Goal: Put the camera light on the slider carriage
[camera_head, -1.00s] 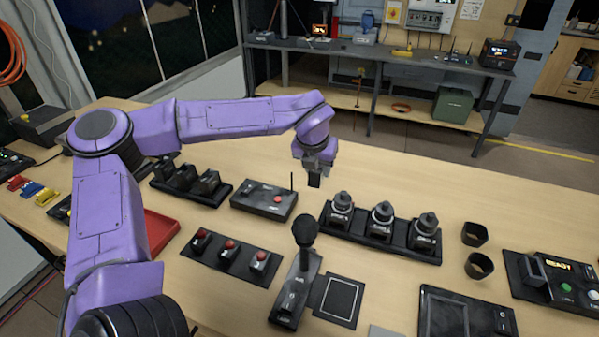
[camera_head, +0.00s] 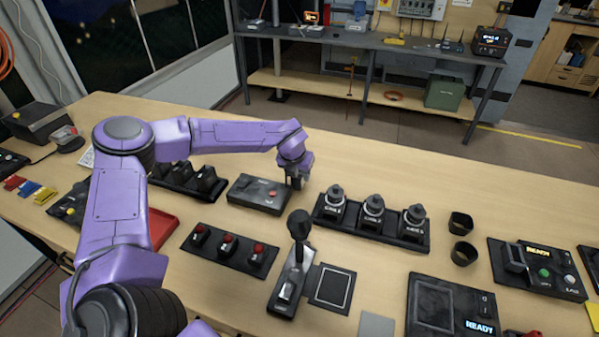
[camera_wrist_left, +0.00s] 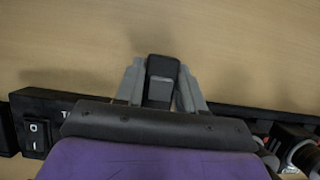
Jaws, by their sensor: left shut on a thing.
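I cannot tell for certain that this block is the camera light. In the head view the block is hardly visible below the fingers. I cannot tell the slider carriage apart from the other equipment. My right gripper is not in view.
A lever unit (camera_head: 292,275), a three-button strip (camera_head: 228,248) and two dark cups (camera_head: 462,235) stand nearer or rightward. Bare wood lies behind the gripper.

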